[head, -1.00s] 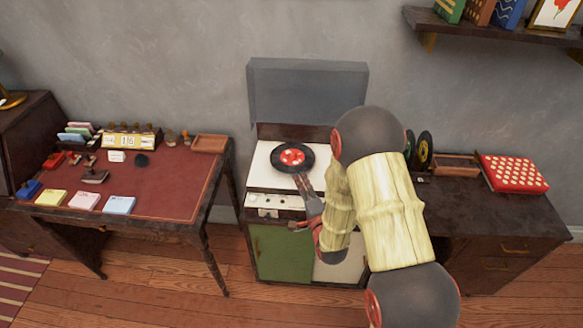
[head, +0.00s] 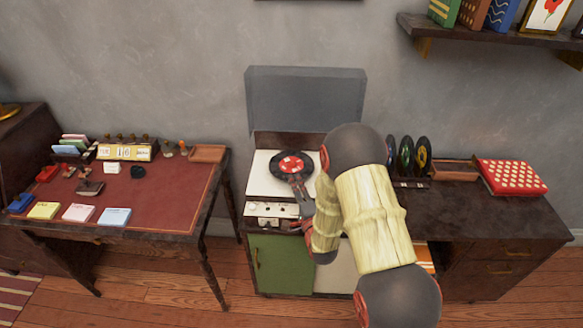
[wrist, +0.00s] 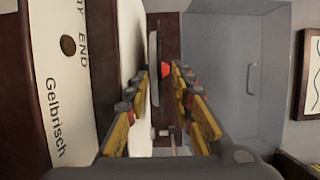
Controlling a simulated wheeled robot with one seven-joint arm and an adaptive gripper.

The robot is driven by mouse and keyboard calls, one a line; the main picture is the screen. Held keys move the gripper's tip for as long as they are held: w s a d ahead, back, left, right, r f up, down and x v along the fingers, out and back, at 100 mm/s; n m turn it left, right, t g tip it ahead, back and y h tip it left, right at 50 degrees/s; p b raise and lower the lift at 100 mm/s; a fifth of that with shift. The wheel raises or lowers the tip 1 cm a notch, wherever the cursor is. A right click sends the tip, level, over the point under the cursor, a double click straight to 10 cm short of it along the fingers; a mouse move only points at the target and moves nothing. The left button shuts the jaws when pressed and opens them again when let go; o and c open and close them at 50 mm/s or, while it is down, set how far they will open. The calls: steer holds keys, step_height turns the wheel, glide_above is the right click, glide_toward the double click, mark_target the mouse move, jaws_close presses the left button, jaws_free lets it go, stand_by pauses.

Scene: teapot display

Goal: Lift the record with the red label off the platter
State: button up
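The black record with the red label (head: 291,163) lies on the turntable's platter, on the white deck (head: 258,180). In the head view my gripper (head: 296,181) reaches in from the front right, its tips covering the record's near edge. In the wrist view my gripper (wrist: 162,72) is open, with its yellow fingers apart. The record and platter show there nearly edge-on as a thin dark disc (wrist: 154,60) between the fingers. A small red part (wrist: 166,70) shows beside the disc. I cannot tell whether either finger touches the record.
The raised grey lid (head: 305,98) stands behind the deck. Several records (head: 406,155) stand upright on the dark cabinet (head: 470,205) at right, near a red dotted box (head: 512,176). A desk (head: 150,205) with cards and small items is at left.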

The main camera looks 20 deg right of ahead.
steer(key=c, duration=0.3)
jaws_close()
stand_by(0.4)
